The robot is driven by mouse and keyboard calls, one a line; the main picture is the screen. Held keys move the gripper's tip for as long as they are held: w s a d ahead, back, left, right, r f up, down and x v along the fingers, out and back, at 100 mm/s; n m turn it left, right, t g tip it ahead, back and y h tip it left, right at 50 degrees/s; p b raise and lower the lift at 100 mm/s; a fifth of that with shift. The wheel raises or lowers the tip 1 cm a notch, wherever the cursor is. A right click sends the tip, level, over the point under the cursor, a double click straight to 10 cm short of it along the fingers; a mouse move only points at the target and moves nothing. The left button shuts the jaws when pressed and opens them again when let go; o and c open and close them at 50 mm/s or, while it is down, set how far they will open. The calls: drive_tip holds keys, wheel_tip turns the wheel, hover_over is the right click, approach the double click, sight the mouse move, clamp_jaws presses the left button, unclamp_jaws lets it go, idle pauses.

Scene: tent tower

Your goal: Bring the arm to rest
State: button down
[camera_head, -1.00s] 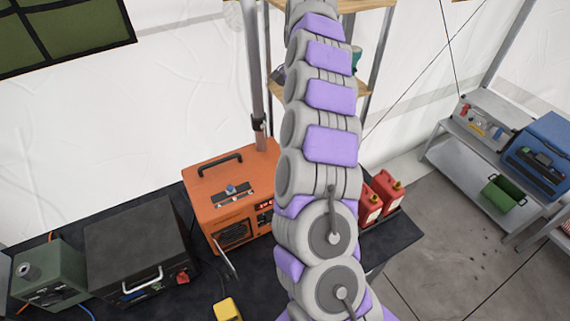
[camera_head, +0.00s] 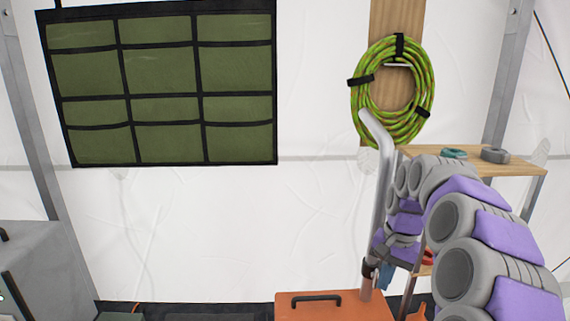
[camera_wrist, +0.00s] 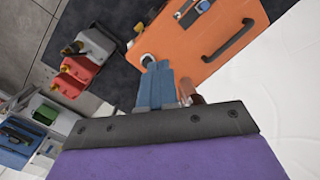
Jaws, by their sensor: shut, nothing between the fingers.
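My arm is bent on the right of the head view, in grey and purple segments, with its far end pointing down. My gripper (camera_wrist: 152,62) shows in the wrist view as blue fingers, closed together with nothing between them. In the head view the blue gripper (camera_head: 386,276) is small and partly hidden beside a metal pole. It hangs above or near the orange box (camera_head: 335,307), and I cannot tell the exact gap. In the wrist view the fingertips overlap the edge of the orange box (camera_wrist: 205,40) in the picture.
A bent metal pole (camera_head: 382,170) rises beside my arm's end. A wooden shelf (camera_head: 520,167) stands behind the arm. A green hose coil (camera_head: 422,75) and a pocket organiser (camera_head: 160,85) hang on the white wall. Red canisters (camera_wrist: 78,76) stand left of the fingers in the wrist view.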

drive_tip(key=s+a+f+n+b, duration=0.2)
drive_tip(key=s+a+f+b, duration=0.15)
drive_tip(key=s, duration=0.45)
drive_tip(key=s+a+f+n+b, duration=0.25)
drive_tip(key=s+a, duration=0.25)
drive_tip(key=s, duration=0.4)
drive_tip(key=s+f+n+b, duration=0.1)
drive_tip(key=s+f+b, duration=0.1)
drive_tip(key=s+f, duration=0.3)
drive_tip(key=s+f+n+g+h+b, duration=0.1)
drive_tip(key=s+f, duration=0.5)
drive_tip(key=s, duration=0.8)
drive_tip(key=shift+a+b, duration=0.45)
drive_tip(key=shift+b, duration=0.1)
